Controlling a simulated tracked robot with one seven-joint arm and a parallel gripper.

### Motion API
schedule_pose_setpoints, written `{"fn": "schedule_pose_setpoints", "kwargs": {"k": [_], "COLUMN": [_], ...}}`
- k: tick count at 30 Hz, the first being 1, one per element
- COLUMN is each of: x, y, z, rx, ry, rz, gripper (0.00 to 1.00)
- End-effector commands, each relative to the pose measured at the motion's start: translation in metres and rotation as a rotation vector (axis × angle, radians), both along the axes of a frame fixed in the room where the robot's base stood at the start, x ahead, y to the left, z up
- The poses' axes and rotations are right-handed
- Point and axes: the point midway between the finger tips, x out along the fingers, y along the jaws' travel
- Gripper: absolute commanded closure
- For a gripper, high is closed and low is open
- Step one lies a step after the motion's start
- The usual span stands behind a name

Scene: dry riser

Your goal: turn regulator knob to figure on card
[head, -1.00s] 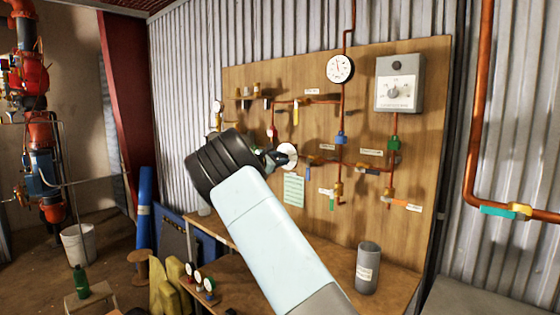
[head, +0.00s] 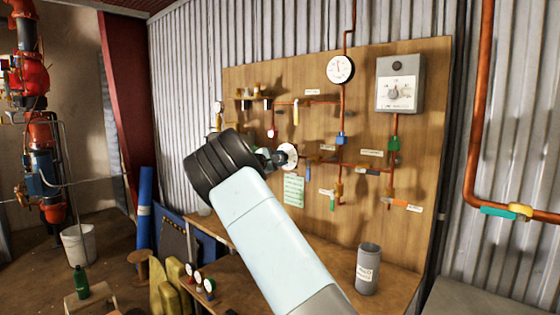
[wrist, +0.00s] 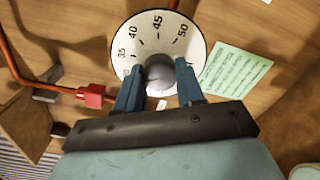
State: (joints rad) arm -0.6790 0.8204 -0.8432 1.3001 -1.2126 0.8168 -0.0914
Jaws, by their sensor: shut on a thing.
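The regulator knob (wrist: 159,74) is a small grey round knob at the centre of a white dial (wrist: 195,42). Figures 35, 40, 45 and 50 show on the dial; its lower part is hidden by my gripper. My gripper (wrist: 159,68) is shut on the knob, one blue finger on each side. In the head view my gripper (head: 278,159) reaches the dial (head: 291,156) on the wooden board. A pale green card (wrist: 236,70) hangs to the right of the dial; in the head view the card (head: 293,190) is below it. Its writing and the knob's pointer are too small to read.
The board (head: 420,130) carries copper pipes, coloured valve handles, a round gauge (head: 340,69) and a grey box (head: 400,83) with a dial. A grey cup (head: 368,270) stands on the bench below. A red fitting (wrist: 92,95) lies left of my fingers.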

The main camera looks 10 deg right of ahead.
Motion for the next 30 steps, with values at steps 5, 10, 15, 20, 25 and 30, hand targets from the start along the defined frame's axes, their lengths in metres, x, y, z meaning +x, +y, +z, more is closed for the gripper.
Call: {"fn": "schedule_pose_setpoints", "kwargs": {"k": [5, 10, 15, 20, 25, 30], "x": [-0.0005, -0.0007, -0.0006, -0.0004, -0.0005, -0.0058], "y": [-0.0016, -0.0019, -0.0017, -0.0012, -0.0007, 0.0078], "z": [-0.0019, -0.0023, -0.0021, -0.0015, -0.0012, -0.001], "rx": [0.002, 0.002, 0.002, 0.001, 0.001, 0.001], "ry": [0.0, 0.001, 0.002, 0.001, 0.001, 0.001], "rz": [-0.003, -0.004, -0.004, -0.003, -0.002, -0.002], "gripper": [0.93, 0.93, 0.47, 0.37, 0.37, 0.37]}}
